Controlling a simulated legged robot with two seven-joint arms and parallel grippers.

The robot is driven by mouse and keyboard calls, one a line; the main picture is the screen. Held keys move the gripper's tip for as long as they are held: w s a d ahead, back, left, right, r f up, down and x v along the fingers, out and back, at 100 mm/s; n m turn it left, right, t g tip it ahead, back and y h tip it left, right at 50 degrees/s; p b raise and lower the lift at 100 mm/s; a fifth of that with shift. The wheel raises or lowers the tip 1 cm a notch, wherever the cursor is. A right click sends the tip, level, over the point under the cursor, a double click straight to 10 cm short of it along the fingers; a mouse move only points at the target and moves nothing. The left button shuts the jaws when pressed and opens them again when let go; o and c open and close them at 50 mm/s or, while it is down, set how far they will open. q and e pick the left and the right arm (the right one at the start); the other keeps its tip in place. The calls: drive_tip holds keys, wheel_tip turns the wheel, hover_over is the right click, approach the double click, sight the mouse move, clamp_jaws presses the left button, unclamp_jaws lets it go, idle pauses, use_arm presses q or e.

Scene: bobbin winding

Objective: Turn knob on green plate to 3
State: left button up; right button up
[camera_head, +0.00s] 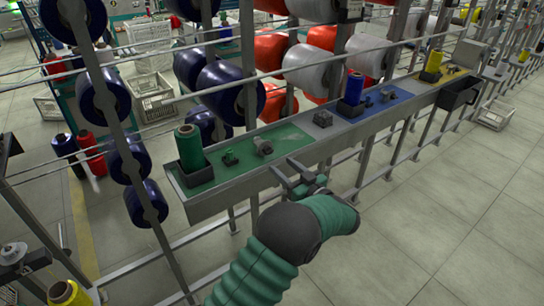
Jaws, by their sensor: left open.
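The green plate (288,136) lies on the long grey rail shelf, left of the middle. It carries a green thread spool (189,147) in a dark holder, a small dark green fitting (230,157) and a grey knob-like part (263,146). The knob's markings and setting are too small to read. My left gripper (283,169), on its green-sleeved arm, is open and empty at the front edge of the shelf. It is just in front of and below the grey knob-like part, and seems apart from it. My right gripper is not in view.
A blue plate (388,103) with a blue spool (353,88) and a yellow plate (452,76) with a yellow spool (433,61) sit farther right along the shelf. Metal posts and rods with large bobbins stand behind.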

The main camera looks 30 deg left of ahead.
sight(272, 152)
use_arm(q)
drive_tip(key=w+a, duration=0.1)
drive_tip(key=a, duration=0.1)
drive_tip(key=w+a, duration=0.1)
drive_tip(key=a, duration=0.1)
drive_tip(key=shift+w+r, duration=0.3)
drive_tip(key=shift+r, duration=0.1)
drive_tip(key=shift+w+a+f, duration=0.1)
drive_tip(key=shift+a+f, duration=0.05)
drive_tip(key=shift+a, duration=0.45)
drive_tip(key=shift+w+a+f, duration=0.1)
drive_tip(key=shift+a+f, duration=0.05)
drive_tip(key=shift+a, duration=0.45)
drive_tip(key=shift+c, duration=1.3)
drive_tip(key=shift+d+r, duration=0.15)
drive_tip(key=shift+d, duration=0.3)
drive_tip(key=c, duration=0.5)
drive_tip(key=shift+c, duration=1)
clamp_jaws()
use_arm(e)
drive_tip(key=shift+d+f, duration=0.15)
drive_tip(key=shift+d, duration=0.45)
